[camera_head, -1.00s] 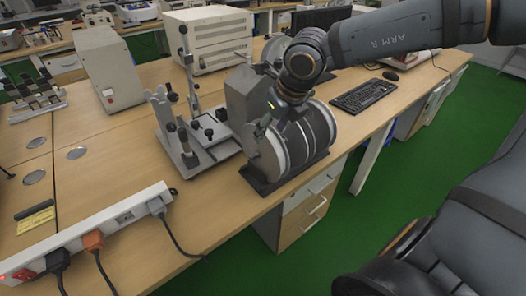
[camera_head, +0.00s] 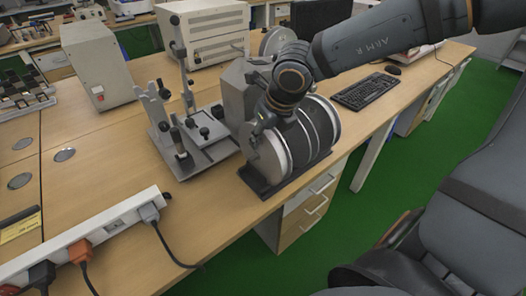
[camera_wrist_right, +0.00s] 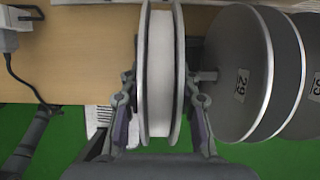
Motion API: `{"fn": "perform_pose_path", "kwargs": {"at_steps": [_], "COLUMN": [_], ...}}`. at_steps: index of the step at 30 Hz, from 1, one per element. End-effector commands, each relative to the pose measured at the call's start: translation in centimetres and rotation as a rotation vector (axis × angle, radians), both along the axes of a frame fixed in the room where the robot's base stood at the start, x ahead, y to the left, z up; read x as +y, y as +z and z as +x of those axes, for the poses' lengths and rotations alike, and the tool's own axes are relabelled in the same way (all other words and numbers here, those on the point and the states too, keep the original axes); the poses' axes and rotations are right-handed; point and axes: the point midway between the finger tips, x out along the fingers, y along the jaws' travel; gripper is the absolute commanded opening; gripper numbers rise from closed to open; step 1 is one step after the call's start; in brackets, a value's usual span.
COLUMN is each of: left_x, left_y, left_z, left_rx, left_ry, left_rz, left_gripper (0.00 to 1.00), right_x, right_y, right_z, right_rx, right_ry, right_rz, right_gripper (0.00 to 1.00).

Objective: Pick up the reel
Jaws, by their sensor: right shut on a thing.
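The reel (camera_wrist_right: 160,80) at the near end of the stand is a grey-rimmed spool with a pale winding. It fills the middle of the right wrist view and shows in the head view (camera_head: 267,156). My right gripper (camera_wrist_right: 161,82) has one finger on each side of it and is shut on it. In the head view my right gripper (camera_head: 263,124) reaches down to the reel from above, and my wrist covers part of it. The reel is upright, in line with the other reels. I cannot tell whether it is clear of the stand. My left gripper is not in view.
More reels (camera_head: 318,122) stand close behind on the same dark base (camera_head: 262,187); two carry number labels (camera_wrist_right: 242,84). A metal fixture (camera_head: 190,135) stands left of them. A power strip (camera_head: 85,240) with cables lies at front left. The table's front edge is close.

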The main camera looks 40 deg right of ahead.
Motion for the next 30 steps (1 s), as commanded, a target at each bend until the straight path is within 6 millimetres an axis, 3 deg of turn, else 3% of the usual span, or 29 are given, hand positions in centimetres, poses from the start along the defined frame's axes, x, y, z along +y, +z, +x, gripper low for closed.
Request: {"fn": "perform_pose_path", "kwargs": {"at_steps": [2, 17, 19, 27, 30], "left_x": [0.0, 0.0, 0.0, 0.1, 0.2], "left_y": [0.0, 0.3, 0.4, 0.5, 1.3], "left_z": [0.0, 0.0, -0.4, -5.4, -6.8], "left_rx": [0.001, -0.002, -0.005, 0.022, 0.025], "left_ry": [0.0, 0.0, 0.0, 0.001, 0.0], "left_rz": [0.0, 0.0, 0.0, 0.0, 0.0], "left_gripper": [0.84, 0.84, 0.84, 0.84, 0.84], "right_x": [0.0, 0.0, -0.1, -0.1, 0.0], "right_y": [0.0, 0.7, 1.8, 8.5, 9.8], "right_z": [0.0, 0.1, 0.1, 0.1, 0.1], "right_rx": [-0.001, -0.004, -0.005, -0.006, -0.002], "right_ry": [0.0, -0.001, -0.002, -0.002, 0.0], "right_rz": [0.0, 0.0, -0.003, -0.002, -0.001], "right_gripper": [0.0, 0.0, 0.0, 0.0, 0.0]}}
